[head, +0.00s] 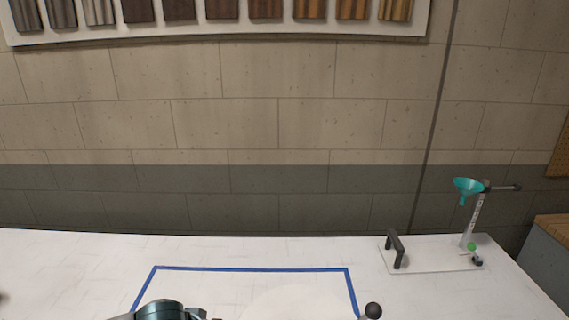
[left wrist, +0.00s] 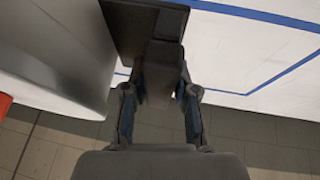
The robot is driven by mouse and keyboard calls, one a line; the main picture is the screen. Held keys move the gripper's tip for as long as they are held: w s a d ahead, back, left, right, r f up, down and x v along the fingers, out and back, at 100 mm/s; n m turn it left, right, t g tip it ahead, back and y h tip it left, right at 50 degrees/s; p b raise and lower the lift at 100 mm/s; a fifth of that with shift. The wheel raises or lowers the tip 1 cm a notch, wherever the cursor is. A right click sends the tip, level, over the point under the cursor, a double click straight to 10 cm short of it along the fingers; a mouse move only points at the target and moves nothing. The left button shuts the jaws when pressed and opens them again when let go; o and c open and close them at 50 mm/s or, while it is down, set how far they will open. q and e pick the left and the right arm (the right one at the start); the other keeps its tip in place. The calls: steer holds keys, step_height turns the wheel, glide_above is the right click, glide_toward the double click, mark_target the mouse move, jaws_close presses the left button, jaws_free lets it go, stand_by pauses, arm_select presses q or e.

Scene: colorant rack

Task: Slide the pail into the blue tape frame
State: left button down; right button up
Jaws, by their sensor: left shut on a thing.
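The blue tape frame (head: 250,269) lies on the white table at the bottom of the head view. Its far side and parts of both short sides show; the near part is cut off. Blue tape also shows in the left wrist view (left wrist: 262,16). A large light-grey curved wall, apparently the pail (left wrist: 55,45), fills the left of that view, with a dark handle (left wrist: 163,70) beside it. My left gripper (left wrist: 160,96) is shut on this handle. A pale round shape inside the frame in the head view may be the pail's top. My right gripper is not in view.
A dark round knob (head: 373,311) shows near the frame's right side. The table left of the frame looks mostly clear.

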mark_target(215, 319)
arm_select(q)
steer(key=shift+w+b, duration=0.3)
steer(key=shift+w, duration=3.55)
steer(key=w, duration=0.8)
steer(key=shift+p, duration=0.35)
steer(key=shift+w+p, duration=0.5)
steer(key=shift+w, duration=2.15)
